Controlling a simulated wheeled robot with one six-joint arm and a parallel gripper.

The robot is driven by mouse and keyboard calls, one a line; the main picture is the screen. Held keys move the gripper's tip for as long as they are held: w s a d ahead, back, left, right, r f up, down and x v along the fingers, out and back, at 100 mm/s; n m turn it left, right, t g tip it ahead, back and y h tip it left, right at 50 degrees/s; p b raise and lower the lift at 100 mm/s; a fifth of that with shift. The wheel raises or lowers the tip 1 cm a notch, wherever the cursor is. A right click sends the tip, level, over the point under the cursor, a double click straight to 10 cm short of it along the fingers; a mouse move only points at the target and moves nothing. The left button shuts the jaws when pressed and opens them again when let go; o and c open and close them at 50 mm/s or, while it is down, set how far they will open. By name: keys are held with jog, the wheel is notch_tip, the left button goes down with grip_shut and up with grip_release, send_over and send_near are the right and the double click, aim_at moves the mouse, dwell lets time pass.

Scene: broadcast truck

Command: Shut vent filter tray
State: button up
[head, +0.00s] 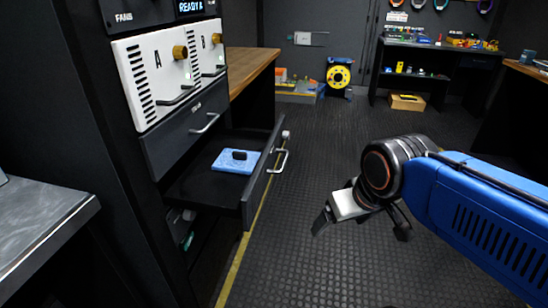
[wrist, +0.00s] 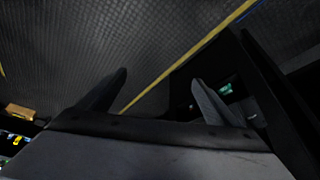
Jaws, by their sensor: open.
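The pulled-out tray (head: 264,186) sticks out of the dark rack at the left in the head view. It is a black drawer with a silver handle (head: 279,160) on its front, and it stands well open. A blue pad (head: 235,161) with a small black item on it lies inside. My gripper (head: 362,227) is open and empty, in front of the tray and to its right, apart from the handle. In the wrist view my gripper's two fingers (wrist: 160,78) are spread, with the floor and a dark opening beyond them.
Above the tray are a closed dark drawer (head: 185,138) and white panels (head: 155,75) marked A and B. A grey counter (head: 40,235) stands at the near left. Under the tray is an open shelf with small items (head: 186,238). The ribbed floor (head: 310,140) is clear.

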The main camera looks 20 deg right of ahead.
jog(key=shift+w+r, duration=0.25)
jog(key=shift+w, duration=0.15)
jog(key=c, duration=0.5)
jog(key=shift+m+y, duration=0.4)
jog(key=w+r, duration=0.1)
jog(key=w, duration=0.1)
jog(key=w+r, duration=0.1)
jog(key=w, duration=0.1)
jog(key=w+r, duration=0.1)
jog(key=w, duration=0.1)
jog(key=shift+w+a, duration=0.15)
jog(key=shift+a, duration=0.05)
grip_shut()
jog(key=w+d+r+m+t+y, duration=0.15)
jog(key=w+d, duration=0.25)
jog(key=w, duration=0.6)
jog(key=w+d+r+m, duration=0.1)
jog(key=w+d+r, duration=0.15)
jog(key=w, duration=0.85)
jog(key=w+d+r+m+t, duration=0.15)
jog(key=w+d, duration=0.25)
jog(key=w, duration=0.6)
jog(key=w+a+f, duration=0.5)
jog(key=w+f, duration=0.2)
jog(key=f, duration=0.1)
jog(key=shift+w+a+g, duration=0.15)
jog(key=shift+a+g, duration=0.1)
jog(key=shift+g, duration=0.15)
